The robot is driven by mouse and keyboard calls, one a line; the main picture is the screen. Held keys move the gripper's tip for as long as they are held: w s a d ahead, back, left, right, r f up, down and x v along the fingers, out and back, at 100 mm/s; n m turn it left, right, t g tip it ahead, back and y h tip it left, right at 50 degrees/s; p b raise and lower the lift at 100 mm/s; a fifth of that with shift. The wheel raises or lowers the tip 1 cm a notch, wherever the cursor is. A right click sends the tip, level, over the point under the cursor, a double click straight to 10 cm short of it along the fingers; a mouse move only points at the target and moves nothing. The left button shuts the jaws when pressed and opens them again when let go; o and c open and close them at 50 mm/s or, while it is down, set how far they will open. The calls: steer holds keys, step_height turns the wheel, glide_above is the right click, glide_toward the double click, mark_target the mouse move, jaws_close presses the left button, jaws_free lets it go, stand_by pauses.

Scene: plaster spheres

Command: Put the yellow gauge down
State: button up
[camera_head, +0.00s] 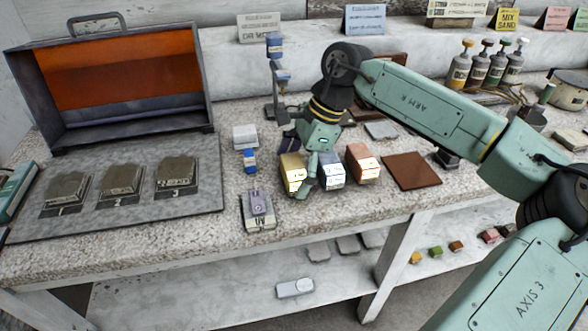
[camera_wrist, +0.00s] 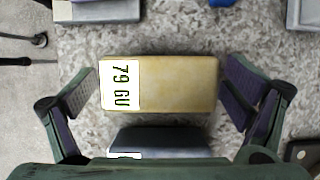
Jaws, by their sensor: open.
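The yellow gauge (camera_head: 291,174) is a block with a white label, standing on the speckled bench top at the left end of a row of three blocks. In the wrist view the yellow gauge (camera_wrist: 175,84) lies between my fingers, its label reading "79 GU". My gripper (camera_head: 302,167) is open over it. In the wrist view my gripper (camera_wrist: 160,90) has one finger on each side, with a gap at the label end and a smaller one at the other end. My gripper hides part of the gauge in the head view.
A blue-grey block (camera_head: 331,172) stands close to the right, then a copper-coloured block (camera_head: 362,164). A small scale-like device (camera_head: 259,209) is in front left. A brown plate (camera_head: 411,171) lies right. A grey board (camera_head: 120,215) with three numbered blocks lies left.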

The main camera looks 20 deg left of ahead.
steer(key=b+v, duration=0.2)
steer(key=v, duration=1)
steer(key=shift+r, duration=0.25)
steer(key=shift+s, duration=0.1)
